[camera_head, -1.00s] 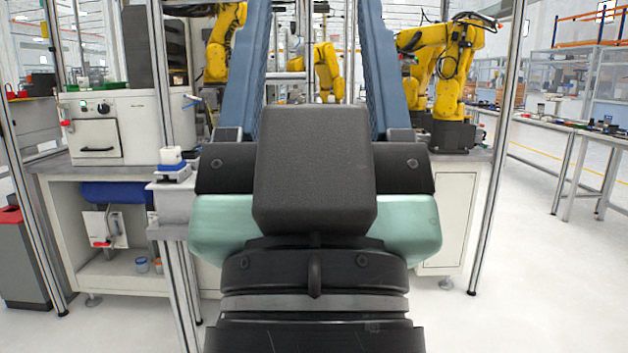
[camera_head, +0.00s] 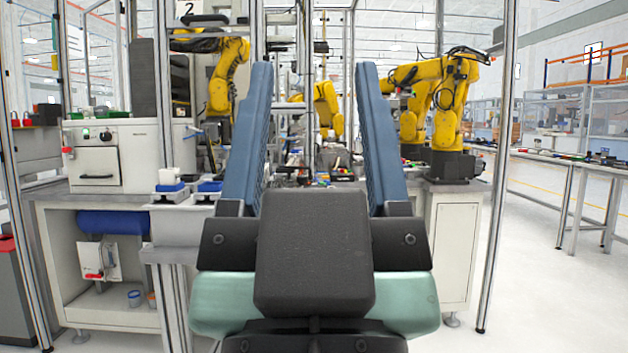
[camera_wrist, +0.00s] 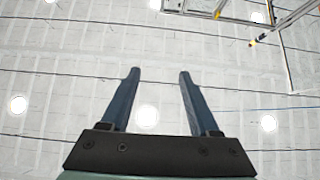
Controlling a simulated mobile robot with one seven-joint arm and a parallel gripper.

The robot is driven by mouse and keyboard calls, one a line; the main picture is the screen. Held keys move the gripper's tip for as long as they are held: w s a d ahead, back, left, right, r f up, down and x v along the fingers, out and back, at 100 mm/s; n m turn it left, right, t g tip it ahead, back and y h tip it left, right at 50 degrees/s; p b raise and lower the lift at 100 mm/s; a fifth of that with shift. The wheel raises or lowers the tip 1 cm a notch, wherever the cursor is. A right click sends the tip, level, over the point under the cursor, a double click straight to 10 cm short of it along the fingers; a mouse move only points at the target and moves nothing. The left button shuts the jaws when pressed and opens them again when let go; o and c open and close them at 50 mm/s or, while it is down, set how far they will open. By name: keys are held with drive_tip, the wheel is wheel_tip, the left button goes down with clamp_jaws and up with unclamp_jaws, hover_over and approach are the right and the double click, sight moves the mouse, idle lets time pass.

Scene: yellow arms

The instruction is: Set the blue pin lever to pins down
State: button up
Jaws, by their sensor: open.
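My gripper (camera_head: 314,70) stands in the middle of the head view with its two blue fingers raised and spread wide. In the wrist view the open fingers (camera_wrist: 159,72) have nothing between them, with only the ceiling behind. I cannot make out a blue pin lever for certain in either view. Two small blue-topped fixtures, one at the left (camera_head: 170,187) and one beside it (camera_head: 209,186), stand on the bench left of my gripper and apart from it. Part of the bench behind my gripper is hidden.
A white machine (camera_head: 108,155) stands on the bench at left. Yellow robot arms (camera_head: 229,78) stand behind, with others at right (camera_head: 440,105). Metal posts (camera_head: 497,200) frame the cell. The floor at right (camera_head: 550,285) is clear up to a long table (camera_head: 585,165).

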drive_tip(key=shift+r+p, duration=0.3)
drive_tip(key=c, duration=0.5)
wheel_tip(320, 180, up, 3)
drive_tip(key=p, duration=0.2)
drive_tip(key=shift+f+p, duration=0.15)
drive_tip(key=shift+p, duration=0.2)
drive_tip(key=c, duration=0.4)
wheel_tip(320, 180, up, 31)
drive_tip(key=p, duration=3.1)
drive_tip(key=shift+r, duration=0.2)
clamp_jaws()
drive_tip(key=shift+f, duration=0.15)
